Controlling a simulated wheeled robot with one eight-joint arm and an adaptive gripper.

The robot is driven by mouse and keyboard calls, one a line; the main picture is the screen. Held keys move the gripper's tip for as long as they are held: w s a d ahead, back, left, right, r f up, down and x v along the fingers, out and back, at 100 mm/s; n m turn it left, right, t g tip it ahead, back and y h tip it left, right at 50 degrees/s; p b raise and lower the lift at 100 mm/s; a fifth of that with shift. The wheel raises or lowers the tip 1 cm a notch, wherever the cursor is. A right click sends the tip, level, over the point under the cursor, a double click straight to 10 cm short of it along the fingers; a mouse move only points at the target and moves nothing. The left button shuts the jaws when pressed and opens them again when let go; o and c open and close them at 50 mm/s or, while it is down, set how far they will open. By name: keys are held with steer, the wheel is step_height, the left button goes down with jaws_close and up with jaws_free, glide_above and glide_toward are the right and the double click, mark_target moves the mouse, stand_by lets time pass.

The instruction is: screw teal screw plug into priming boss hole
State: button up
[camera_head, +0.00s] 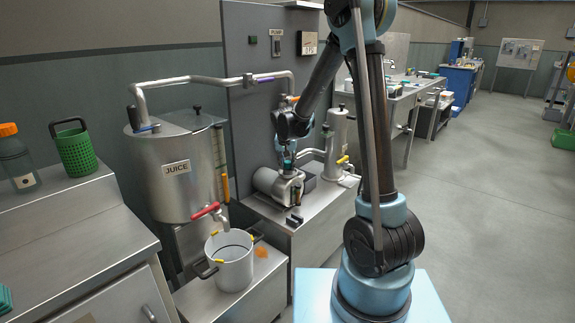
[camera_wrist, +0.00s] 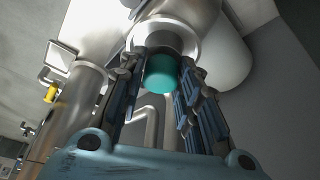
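The teal screw plug (camera_wrist: 160,74) sits between the fingertips of my gripper (camera_wrist: 162,70) in the wrist view, with both fingers closed against its sides. Right behind the plug is a round metal boss (camera_wrist: 158,40) on the pump; the plug hides the boss hole, so I cannot tell how far it is in or if any thread is engaged. In the head view my gripper (camera_head: 288,160) points down over the metal pump body (camera_head: 275,184), with a small bit of teal showing between its fingers.
A steel juice tank (camera_head: 178,165) stands left of the pump, with a red-handled tap over a pot (camera_head: 231,262). A metal pipe (camera_head: 312,155) and upright cylinder (camera_head: 338,140) stand close right of my gripper. A dark back panel (camera_head: 258,110) rises behind.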

stand_by(0.4)
steer(key=shift+n+y, duration=0.3)
steer(key=shift+n, duration=0.6)
steer(key=shift+d+n+y, duration=0.1)
steer(key=shift+n+y, duration=0.2)
steer(key=shift+n, duration=0.5)
steer(key=shift+n+y, duration=0.4)
steer(key=shift+n, duration=0.5)
steer(key=shift+d+n+g, duration=0.1)
steer(key=shift+n+g, duration=0.2)
steer(key=shift+n, duration=0.1)
steer(key=shift+n+y, duration=0.3)
steer(key=shift+n, duration=0.1)
